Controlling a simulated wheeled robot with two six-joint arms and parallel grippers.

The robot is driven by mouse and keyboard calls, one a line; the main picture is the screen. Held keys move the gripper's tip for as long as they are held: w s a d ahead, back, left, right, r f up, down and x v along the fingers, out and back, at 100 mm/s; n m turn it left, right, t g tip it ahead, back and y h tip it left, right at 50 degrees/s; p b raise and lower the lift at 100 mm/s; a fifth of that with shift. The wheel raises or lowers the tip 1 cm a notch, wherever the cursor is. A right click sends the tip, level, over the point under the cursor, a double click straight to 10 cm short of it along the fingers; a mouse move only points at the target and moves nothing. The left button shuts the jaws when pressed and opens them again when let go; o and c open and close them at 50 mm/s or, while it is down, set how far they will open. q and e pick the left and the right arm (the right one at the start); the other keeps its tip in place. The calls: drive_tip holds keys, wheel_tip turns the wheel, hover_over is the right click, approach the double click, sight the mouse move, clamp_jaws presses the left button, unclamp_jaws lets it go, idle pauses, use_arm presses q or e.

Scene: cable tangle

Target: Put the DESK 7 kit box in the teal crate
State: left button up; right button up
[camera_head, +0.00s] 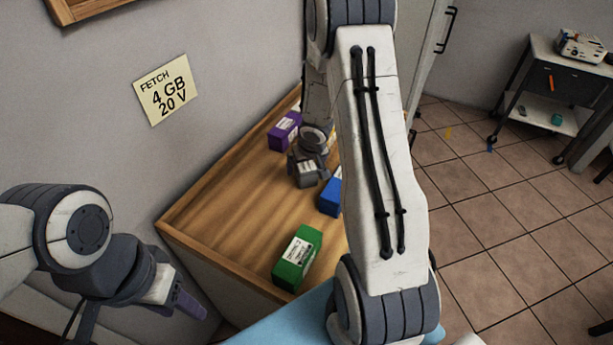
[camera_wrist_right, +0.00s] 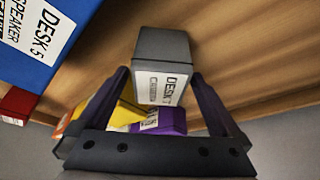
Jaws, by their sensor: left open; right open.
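A grey kit box (camera_head: 307,174) stands on the wooden table; in the right wrist view this grey box (camera_wrist_right: 163,50) has a white label starting DESK, its number hard to read, possibly 7. My right gripper (camera_wrist_right: 160,82) is open, its fingers reaching toward either side of the box's near end. In the head view my right gripper (camera_head: 308,158) is at the grey box, partly hidden by my arm. My left gripper (camera_head: 185,300) is open and empty, away from the table at lower left. I cannot pick out a teal crate for certain; a light blue surface (camera_head: 280,328) shows at the bottom edge.
On the wooden table (camera_head: 225,215) are a purple box (camera_head: 283,131), a blue box (camera_head: 330,196) and a green box (camera_head: 298,258). The blue box (camera_wrist_right: 40,35) reads DESK 5 SPEAKER. Yellow (camera_wrist_right: 125,112) and red (camera_wrist_right: 18,104) items show nearby. A cart (camera_head: 550,95) stands at right.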

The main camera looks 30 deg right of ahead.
drive_tip(key=x, duration=0.2)
drive_tip(key=shift+w+f+b, duration=0.1)
drive_tip(key=shift+f+b, duration=0.2)
drive_tip(key=shift+b, duration=0.1)
use_arm(q)
drive_tip(key=shift+f, duration=0.7)
use_arm(e)
drive_tip(key=shift+r, duration=0.15)
clamp_jaws()
use_arm(q)
drive_tip(key=shift+r, duration=0.15)
use_arm(e)
drive_tip(key=shift+r, duration=0.1)
use_arm(q)
wheel_tip(320, 180, up, 10)
drive_tip(key=p, duration=1)
use_arm(e)
wheel_tip(320, 180, up, 10)
drive_tip(key=shift+f, duration=0.1)
